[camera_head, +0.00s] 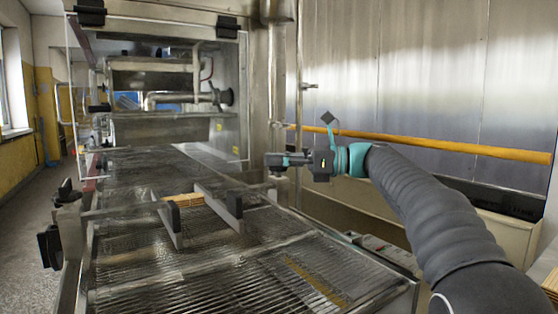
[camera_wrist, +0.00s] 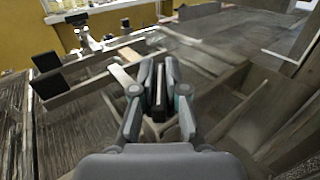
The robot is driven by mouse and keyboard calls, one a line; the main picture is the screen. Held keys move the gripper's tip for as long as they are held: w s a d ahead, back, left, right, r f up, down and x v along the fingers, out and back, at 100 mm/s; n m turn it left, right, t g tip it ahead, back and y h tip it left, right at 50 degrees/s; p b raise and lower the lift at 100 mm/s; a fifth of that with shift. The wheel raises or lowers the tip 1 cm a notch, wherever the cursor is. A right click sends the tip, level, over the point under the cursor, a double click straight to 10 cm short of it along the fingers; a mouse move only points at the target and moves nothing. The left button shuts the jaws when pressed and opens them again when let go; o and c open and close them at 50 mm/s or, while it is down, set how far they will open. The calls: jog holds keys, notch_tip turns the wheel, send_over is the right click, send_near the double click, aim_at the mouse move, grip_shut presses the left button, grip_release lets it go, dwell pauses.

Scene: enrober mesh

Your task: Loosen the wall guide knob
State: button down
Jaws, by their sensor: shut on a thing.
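My gripper (camera_head: 272,160) reaches in from the right and is over the right side of the mesh conveyor (camera_head: 330,262). In the wrist view, my gripper (camera_wrist: 160,88) has its two fingers close together around a narrow dark part (camera_wrist: 159,103), which I take to be the wall guide knob. The fingers hide most of it, and its turn position cannot be told. Two metal guide plates with black end blocks, left (camera_head: 174,217) and right (camera_head: 234,204), stand on the mesh, left of my gripper. A crossbar (camera_head: 120,212) runs by them.
Black knobs (camera_head: 66,192) and a black handle (camera_head: 49,246) are on the conveyor's left side. The enrober housing (camera_head: 180,75) stands behind. A yellow rail (camera_head: 430,143) runs along the metal wall at right. A light brown piece (camera_head: 184,200) lies between the guide plates.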

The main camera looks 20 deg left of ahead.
jog(key=shift+s+a+r, duration=0.1)
jog(key=shift+s, duration=0.05)
jog(key=c, duration=1.2)
grip_release()
jog(key=shift+s+a, duration=0.1)
jog(key=shift+a, duration=0.1)
jog(key=shift+d, duration=0.2)
jog(key=shift+d, duration=0.1)
jog(key=shift+w+d, duration=0.25)
jog(key=v, duration=1.1)
jog(key=shift+d, duration=0.2)
